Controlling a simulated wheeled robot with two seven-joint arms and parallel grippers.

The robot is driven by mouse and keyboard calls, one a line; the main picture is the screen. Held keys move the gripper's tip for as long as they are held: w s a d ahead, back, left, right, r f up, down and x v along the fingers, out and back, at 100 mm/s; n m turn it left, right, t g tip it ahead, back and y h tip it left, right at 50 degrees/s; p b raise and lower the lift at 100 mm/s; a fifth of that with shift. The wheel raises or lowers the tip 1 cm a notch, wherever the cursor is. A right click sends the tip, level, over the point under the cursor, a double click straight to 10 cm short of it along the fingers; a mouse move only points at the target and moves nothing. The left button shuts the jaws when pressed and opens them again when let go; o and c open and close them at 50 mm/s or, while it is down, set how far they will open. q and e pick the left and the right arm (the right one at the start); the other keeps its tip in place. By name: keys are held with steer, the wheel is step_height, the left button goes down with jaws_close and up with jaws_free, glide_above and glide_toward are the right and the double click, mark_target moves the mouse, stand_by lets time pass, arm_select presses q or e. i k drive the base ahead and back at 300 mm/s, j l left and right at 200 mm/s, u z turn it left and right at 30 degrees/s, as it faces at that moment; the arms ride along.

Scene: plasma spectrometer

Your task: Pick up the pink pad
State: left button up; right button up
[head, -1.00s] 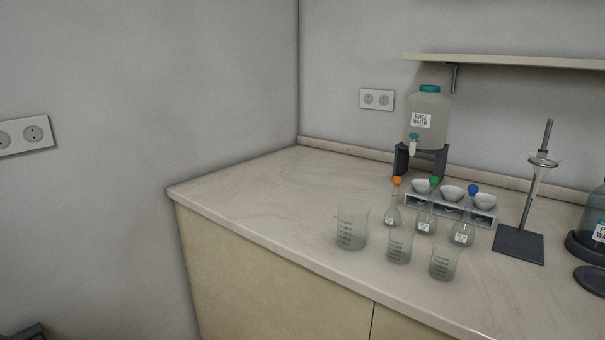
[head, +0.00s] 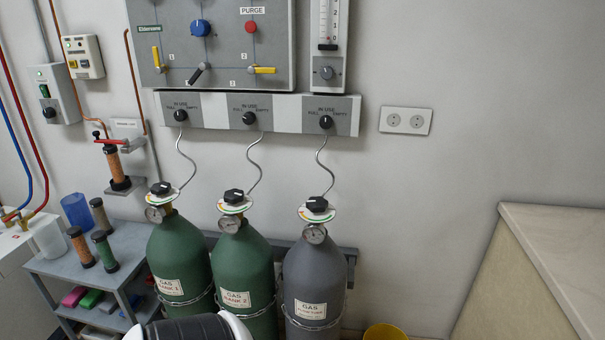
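A small pink item, likely the pink pad (head: 74,296), lies on the lower shelf of the grey cart (head: 75,268) at the lower left. A green pad (head: 91,299) lies right beside it, and a blue one (head: 132,305) is further right. The cart's upper shelf is above them. Neither of my grippers is in view. A black and white part of my own arm shows at the bottom edge, right of the cart.
Two green gas tanks (head: 182,262) and a grey gas cylinder (head: 314,280) stand right of the cart against the wall. Several small columns and a blue cup (head: 75,210) stand on the cart top. A yellow bin (head: 385,332) and a counter (head: 560,245) are at the right.

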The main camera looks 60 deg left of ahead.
mark_target(72, 301)
steer(key=u, duration=3.6)
steer(key=i+j+z, duration=0.1)
steer(key=i+j, duration=0.25)
steer(key=i+j+z, duration=0.1)
steer(key=i+j, duration=0.25)
steer(key=j, duration=0.1)
